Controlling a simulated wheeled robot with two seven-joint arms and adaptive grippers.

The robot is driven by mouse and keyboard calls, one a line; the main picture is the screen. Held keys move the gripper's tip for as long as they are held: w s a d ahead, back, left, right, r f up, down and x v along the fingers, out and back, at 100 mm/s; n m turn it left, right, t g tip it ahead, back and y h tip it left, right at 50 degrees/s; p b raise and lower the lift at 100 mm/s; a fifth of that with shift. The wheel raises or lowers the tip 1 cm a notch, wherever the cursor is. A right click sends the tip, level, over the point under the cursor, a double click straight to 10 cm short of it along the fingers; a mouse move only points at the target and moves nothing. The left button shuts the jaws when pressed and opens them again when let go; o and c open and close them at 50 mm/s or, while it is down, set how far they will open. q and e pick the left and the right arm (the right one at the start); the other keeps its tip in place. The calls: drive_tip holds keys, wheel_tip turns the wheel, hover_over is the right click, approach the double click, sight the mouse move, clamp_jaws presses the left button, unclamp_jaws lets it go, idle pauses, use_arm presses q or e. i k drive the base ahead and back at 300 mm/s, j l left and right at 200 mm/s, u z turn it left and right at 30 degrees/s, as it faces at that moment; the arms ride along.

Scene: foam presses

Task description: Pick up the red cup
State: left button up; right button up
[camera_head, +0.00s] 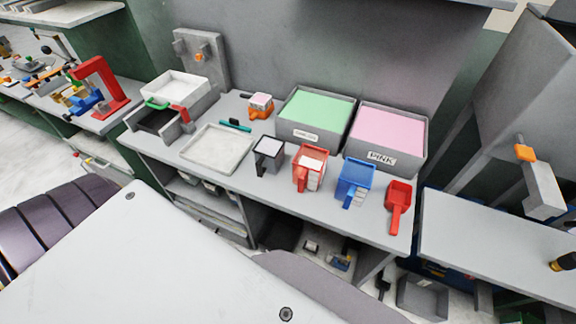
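The red cup (310,168) stands upright on the grey workbench (230,158), with a handle and a white panel on its front. It stands between a dark grey cup (268,154) on its left and a blue cup (355,180) on its right. A smaller red scoop (398,203) with a long handle lies near the bench's right end. Neither of my grippers shows in the head view, so their state is hidden.
Behind the cups stand a green-filled bin (316,112) and a pink-filled bin labelled PINK (388,133). A shallow white tray (217,148) and a scale-like box (160,118) are at left. Another grey table (490,240) stands at right, with a gap between.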

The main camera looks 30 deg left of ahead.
sight(308, 164)
drive_tip(key=u, duration=0.75)
drive_tip(key=l+z, duration=0.15)
drive_tip(key=z, duration=0.35)
drive_tip(key=i+l+z, duration=0.1)
drive_tip(key=z, duration=0.4)
drive_tip(key=i+z, duration=0.1)
drive_tip(key=z, duration=0.4)
drive_tip(key=u, duration=1.75)
